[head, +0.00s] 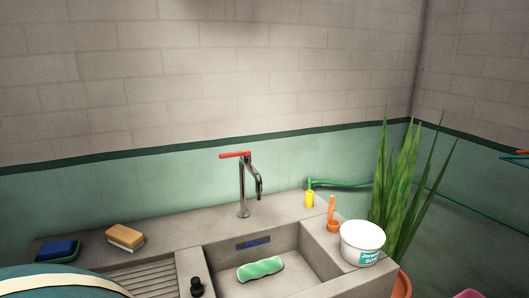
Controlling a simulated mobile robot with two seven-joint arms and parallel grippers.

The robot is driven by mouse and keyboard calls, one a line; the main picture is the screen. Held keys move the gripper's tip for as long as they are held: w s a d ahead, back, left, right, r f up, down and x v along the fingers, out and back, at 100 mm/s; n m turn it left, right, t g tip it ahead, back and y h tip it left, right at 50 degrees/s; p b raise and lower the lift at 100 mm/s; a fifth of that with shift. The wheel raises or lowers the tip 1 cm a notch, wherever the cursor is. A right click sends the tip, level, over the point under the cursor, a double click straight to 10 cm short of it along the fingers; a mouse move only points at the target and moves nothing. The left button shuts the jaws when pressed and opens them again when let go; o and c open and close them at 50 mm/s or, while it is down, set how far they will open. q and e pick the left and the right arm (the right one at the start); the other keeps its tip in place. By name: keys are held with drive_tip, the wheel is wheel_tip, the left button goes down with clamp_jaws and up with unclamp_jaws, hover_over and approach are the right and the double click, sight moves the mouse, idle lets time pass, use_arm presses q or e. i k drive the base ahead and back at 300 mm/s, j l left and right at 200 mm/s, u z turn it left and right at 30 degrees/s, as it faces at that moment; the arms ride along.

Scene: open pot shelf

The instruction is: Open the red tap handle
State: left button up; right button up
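The red tap handle (235,155) is a short bar on top of the metal tap (242,190). It points to the left and lies nearly level. The tap rises from the back ledge of the grey sink, and its spout curves down on the right. Neither of my grippers shows in the head view.
The stone sink (315,262) holds a green sponge-like item (260,268). A brown-and-white sponge (126,237) and a blue item in a green dish (58,250) lie left. A white tub (362,242), an orange brush (332,213), a yellow bottle (309,198) and a plant (400,190) stand right.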

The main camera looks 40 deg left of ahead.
sight(246, 152)
drive_tip(key=u, duration=0.4)
drive_tip(key=i+u, duration=0.15)
drive_tip(key=u, duration=0.25)
drive_tip(key=j+u, duration=0.1)
drive_tip(key=u, duration=0.3)
drive_tip(key=i+u, duration=0.15)
drive_tip(key=u, duration=0.25)
